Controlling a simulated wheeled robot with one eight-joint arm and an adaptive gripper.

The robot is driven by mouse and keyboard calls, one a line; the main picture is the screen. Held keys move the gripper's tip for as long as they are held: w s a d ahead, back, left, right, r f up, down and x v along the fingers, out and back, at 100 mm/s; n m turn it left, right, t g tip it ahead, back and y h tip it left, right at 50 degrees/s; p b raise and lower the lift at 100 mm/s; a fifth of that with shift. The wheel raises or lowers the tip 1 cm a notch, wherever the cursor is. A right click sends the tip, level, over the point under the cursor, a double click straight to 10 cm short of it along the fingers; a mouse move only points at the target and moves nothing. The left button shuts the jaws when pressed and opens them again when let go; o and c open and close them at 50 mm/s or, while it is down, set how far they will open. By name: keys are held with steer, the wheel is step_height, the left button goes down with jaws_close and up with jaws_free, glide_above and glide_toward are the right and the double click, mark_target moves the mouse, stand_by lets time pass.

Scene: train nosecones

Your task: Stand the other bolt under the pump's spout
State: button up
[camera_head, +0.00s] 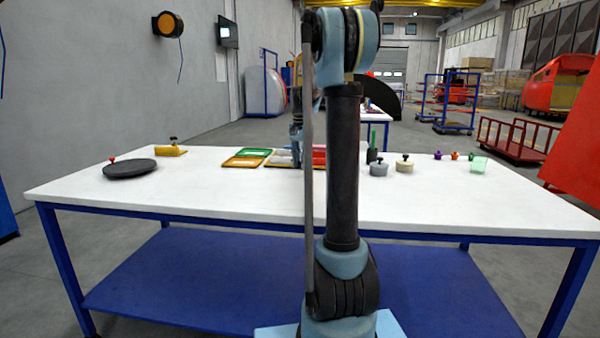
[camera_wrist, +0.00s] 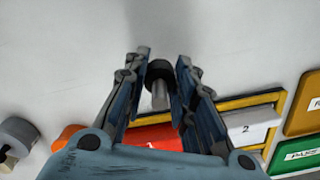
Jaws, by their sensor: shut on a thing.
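In the wrist view, my gripper (camera_wrist: 160,72) has its two fingers on either side of a bolt (camera_wrist: 159,94) with a dark round head and a grey shank. The bolt is held above the white table. In the head view, my arm hides most of the gripper and the bolt cannot be made out. A dark upright thing with a green stem (camera_head: 373,150) stands right of my arm; I cannot tell whether it is the pump. No spout is clear in either view.
On the white table (camera_head: 230,203) are a black disc (camera_head: 130,169), a yellow block (camera_head: 170,151), a green tray (camera_head: 248,152) and grey and cream knobbed pieces (camera_head: 379,169). The front of the table is clear.

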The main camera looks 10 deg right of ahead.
steer(key=shift+f, duration=1.75)
steer(key=o, duration=1)
steer(key=shift+o, duration=0.2)
